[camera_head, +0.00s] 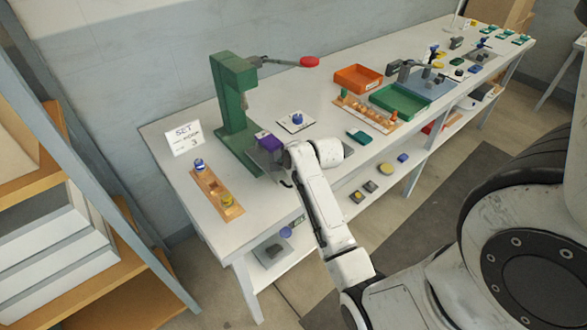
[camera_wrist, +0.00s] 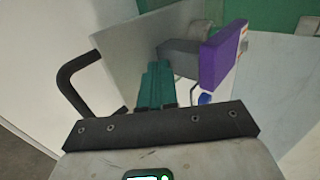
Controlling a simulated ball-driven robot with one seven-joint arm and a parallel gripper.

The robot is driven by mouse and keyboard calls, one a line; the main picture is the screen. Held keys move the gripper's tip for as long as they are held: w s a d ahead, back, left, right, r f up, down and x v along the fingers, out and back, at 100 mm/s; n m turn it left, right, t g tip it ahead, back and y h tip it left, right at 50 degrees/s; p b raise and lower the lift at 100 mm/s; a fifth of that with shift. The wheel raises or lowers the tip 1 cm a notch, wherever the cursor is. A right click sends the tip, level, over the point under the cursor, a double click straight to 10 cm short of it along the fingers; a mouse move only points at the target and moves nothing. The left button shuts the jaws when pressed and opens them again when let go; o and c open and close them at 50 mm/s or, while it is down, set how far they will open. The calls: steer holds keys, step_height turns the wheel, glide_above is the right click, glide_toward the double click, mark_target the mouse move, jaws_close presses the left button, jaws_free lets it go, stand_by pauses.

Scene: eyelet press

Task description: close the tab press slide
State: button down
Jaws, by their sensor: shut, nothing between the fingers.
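The green press (camera_head: 232,105) stands at the left end of the white bench, its red-knobbed lever (camera_head: 308,62) raised to the right. At its front is a grey plate with a black bent handle, which I take for the slide; the handle (camera_wrist: 72,75) shows at left in the wrist view. A purple-faced grey block (camera_wrist: 222,56) stands beyond the plate, and its purple part also shows in the head view (camera_head: 270,142). My gripper (camera_wrist: 158,68) is shut and empty, its teal fingers together over the plate, right of the handle. Whether they touch it I cannot tell.
A white card with a blue knob (camera_head: 297,120) lies to the right. Farther right are an orange tray (camera_head: 358,78) and a green tray (camera_head: 400,101).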

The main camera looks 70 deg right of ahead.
steer(key=w+d, duration=0.1)
steer(key=w, duration=0.1)
steer(key=w+d+b, duration=0.1)
steer(key=w, duration=0.1)
steer(key=w+d, duration=0.2)
steer(key=w, duration=0.1)
steer(key=shift+d+b, duration=0.1)
steer(key=shift+b, duration=0.25)
steer(key=shift+w+r, duration=0.15)
steer(key=shift+w, duration=0.05)
